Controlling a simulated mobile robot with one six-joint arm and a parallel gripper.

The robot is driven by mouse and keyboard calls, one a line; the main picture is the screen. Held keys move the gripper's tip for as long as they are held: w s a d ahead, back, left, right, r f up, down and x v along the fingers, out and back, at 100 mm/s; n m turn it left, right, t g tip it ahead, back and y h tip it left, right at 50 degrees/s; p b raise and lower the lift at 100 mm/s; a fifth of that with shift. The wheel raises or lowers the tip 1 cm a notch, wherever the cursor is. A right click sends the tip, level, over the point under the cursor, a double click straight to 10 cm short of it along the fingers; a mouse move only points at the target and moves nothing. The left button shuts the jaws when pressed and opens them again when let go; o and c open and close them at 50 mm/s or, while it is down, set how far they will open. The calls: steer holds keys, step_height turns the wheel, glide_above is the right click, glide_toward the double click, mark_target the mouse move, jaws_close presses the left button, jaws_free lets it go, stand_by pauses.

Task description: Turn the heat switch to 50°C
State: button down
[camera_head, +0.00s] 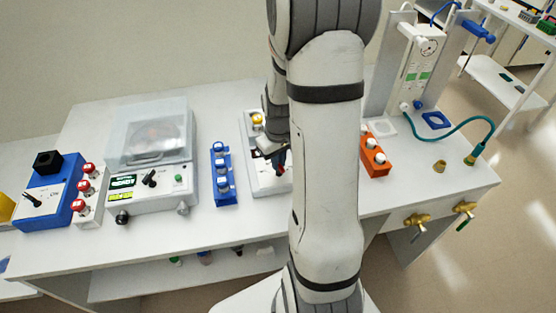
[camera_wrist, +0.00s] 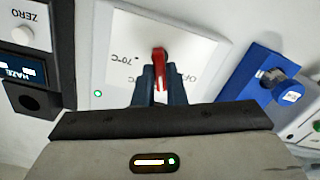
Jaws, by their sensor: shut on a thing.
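The heat switch is a red knob (camera_wrist: 161,56) on a white panel (camera_wrist: 118,24) in the wrist view. A "70°C" mark shows to its left and an "OFF" mark, partly hidden, to its right. I see no 50°C mark. My gripper (camera_wrist: 160,84) is shut on the knob, with a dark finger on each side. The knob's lower part is hidden between the fingers, so its exact setting is unclear. In the head view my gripper (camera_head: 272,158) is over the white heating unit (camera_head: 266,188), partly hidden by my arm.
A blue vial rack (camera_head: 223,190) stands just left of the unit, and an orange rack (camera_head: 375,165) stands to the right. A covered instrument (camera_head: 150,140) is further left. A green light (camera_wrist: 98,93) shows on the panel. Bare table lies in front of the racks.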

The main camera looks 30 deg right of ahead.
steer(key=shift+m, duration=0.3)
steer(key=m+b, duration=0.2)
steer(key=m, duration=0.1)
steer(key=shift+f+m, duration=0.1)
steer(key=shift+m, duration=0.2)
steer(key=shift+d+m+b, duration=0.1)
steer(key=shift+m+b, duration=0.85)
steer(key=shift+m, duration=1.35)
steer(key=c, duration=1.5)
jaws_free()
steer(key=shift+r, duration=0.2)
step_height(320, 180, up, 8)
steer(key=shift+f+b, duration=0.15)
steer(key=shift+b, duration=0.2)
